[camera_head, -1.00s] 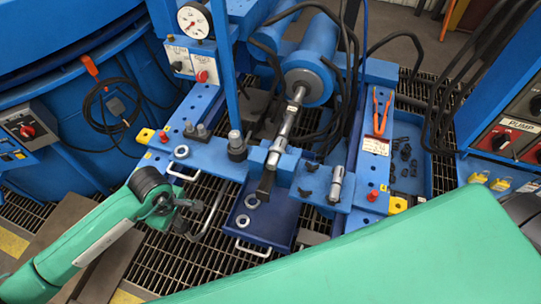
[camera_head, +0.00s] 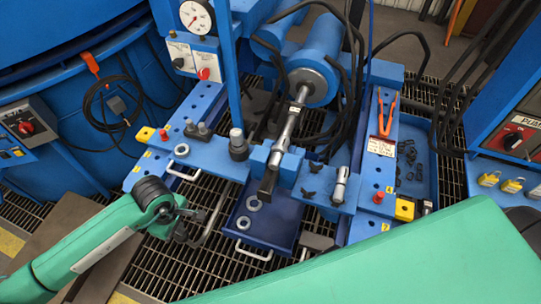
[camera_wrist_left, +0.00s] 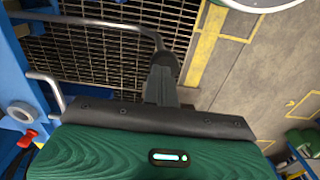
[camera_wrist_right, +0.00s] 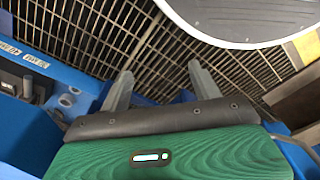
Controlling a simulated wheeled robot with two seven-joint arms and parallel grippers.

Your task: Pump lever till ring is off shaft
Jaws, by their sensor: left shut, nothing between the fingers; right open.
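A bent grey lever bar (camera_head: 214,218) stands left of the blue tray. In the left wrist view the lever (camera_wrist_left: 120,24) ends in a dark grip (camera_wrist_left: 168,62). My left gripper (camera_wrist_left: 160,88) is shut and empty, its fingertips right at that grip; I cannot tell whether they touch. In the head view my left gripper (camera_head: 188,228) is beside the lever. The shiny shaft (camera_head: 289,128) runs from the blue cylinder (camera_head: 318,72) into the front block. A ring on it cannot be made out clearly. My right gripper (camera_wrist_right: 162,84) is open and empty above floor grating.
Two loose rings (camera_head: 253,203) lie in the blue tray (camera_head: 282,236). A metal pin (camera_head: 340,185) stands on the crossbar. A pressure gauge (camera_head: 196,17) is at the back left. Orange pliers (camera_head: 386,115) lie on the right rail. Hoses loop behind.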

